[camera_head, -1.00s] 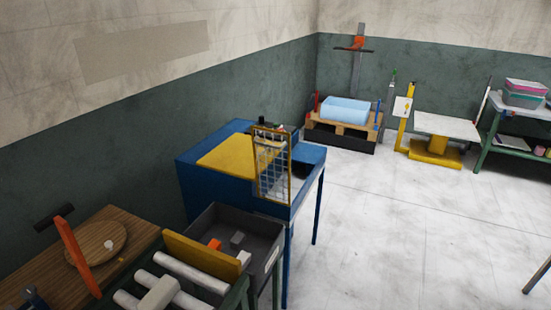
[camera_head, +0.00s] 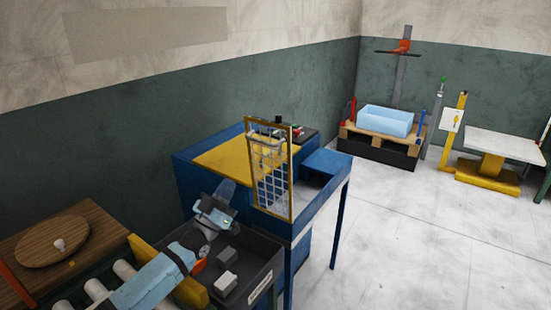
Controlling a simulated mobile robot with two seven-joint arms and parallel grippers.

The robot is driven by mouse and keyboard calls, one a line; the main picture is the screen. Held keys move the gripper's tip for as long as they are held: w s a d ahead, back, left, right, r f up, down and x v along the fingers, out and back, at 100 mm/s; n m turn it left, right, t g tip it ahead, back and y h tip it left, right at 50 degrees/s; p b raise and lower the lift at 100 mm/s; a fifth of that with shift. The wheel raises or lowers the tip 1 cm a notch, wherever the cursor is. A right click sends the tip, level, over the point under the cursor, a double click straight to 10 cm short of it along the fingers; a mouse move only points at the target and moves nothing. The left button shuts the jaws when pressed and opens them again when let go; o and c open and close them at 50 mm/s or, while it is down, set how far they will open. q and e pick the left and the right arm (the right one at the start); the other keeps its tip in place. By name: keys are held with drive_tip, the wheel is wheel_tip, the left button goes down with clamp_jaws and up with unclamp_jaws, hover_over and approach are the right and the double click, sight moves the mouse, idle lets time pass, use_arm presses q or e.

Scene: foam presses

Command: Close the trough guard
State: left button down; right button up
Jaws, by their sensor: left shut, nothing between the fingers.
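The yellow-framed wire mesh guard (camera_head: 271,168) stands upright at the front of the blue machine (camera_head: 190,185), beside its yellow top plate (camera_head: 228,155). I take this mesh panel to be the trough guard. My left gripper (camera_head: 226,187) is shut and empty, in front of the machine and to the left of the guard, apart from it in the picture. My left arm reaches in from the lower left and hides part of the machine's front and of the dark bin. My right gripper is out of view.
A dark open bin (camera_head: 268,262) with small grey blocks stands before the machine. A roller conveyor (camera_head: 125,270) and wooden table (camera_head: 30,240) are at lower left. A pallet with a blue tub (camera_head: 385,120) and a yellow lift table (camera_head: 500,145) stand behind. Right floor is clear.

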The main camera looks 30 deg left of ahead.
use_arm(q)
drive_tip(key=w+a+f+b+x, duration=0.1)
drive_tip(key=x, duration=1.2)
drive_tip(key=shift+d, duration=0.4)
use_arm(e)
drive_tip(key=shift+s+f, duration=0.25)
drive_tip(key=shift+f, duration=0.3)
use_arm(q)
drive_tip(key=shift+w, duration=0.1)
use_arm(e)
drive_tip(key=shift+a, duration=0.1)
